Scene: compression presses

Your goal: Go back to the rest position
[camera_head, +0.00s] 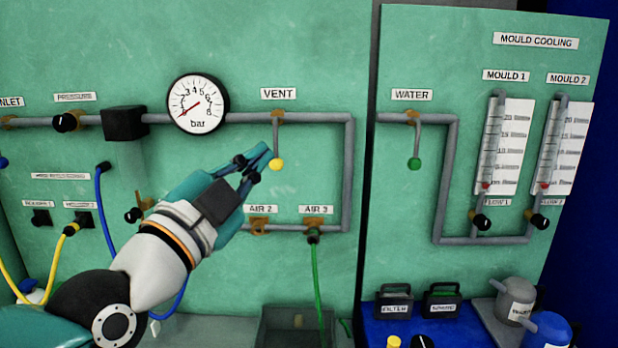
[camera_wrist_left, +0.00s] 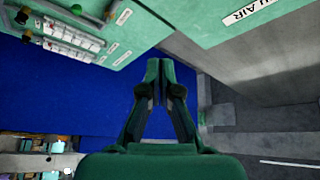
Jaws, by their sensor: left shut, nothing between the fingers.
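My left gripper (camera_head: 258,160) comes in from the lower left in the head view. Its fingertips are together beside the vent lever's yellow knob (camera_head: 276,164); whether they touch it I cannot tell. The vent lever (camera_head: 275,137) hangs straight down from the pipe under the VENT label (camera_head: 278,94). In the left wrist view the left gripper's fingers (camera_wrist_left: 157,70) meet at the tips with nothing between them. My right gripper is in neither view.
A pressure gauge (camera_head: 197,103) is on the green panel, its needle at the low end. The water lever (camera_head: 415,142) with a green knob hangs down to the right. A grey bin (camera_head: 283,326) and a blue-topped surface (camera_head: 378,337) lie below.

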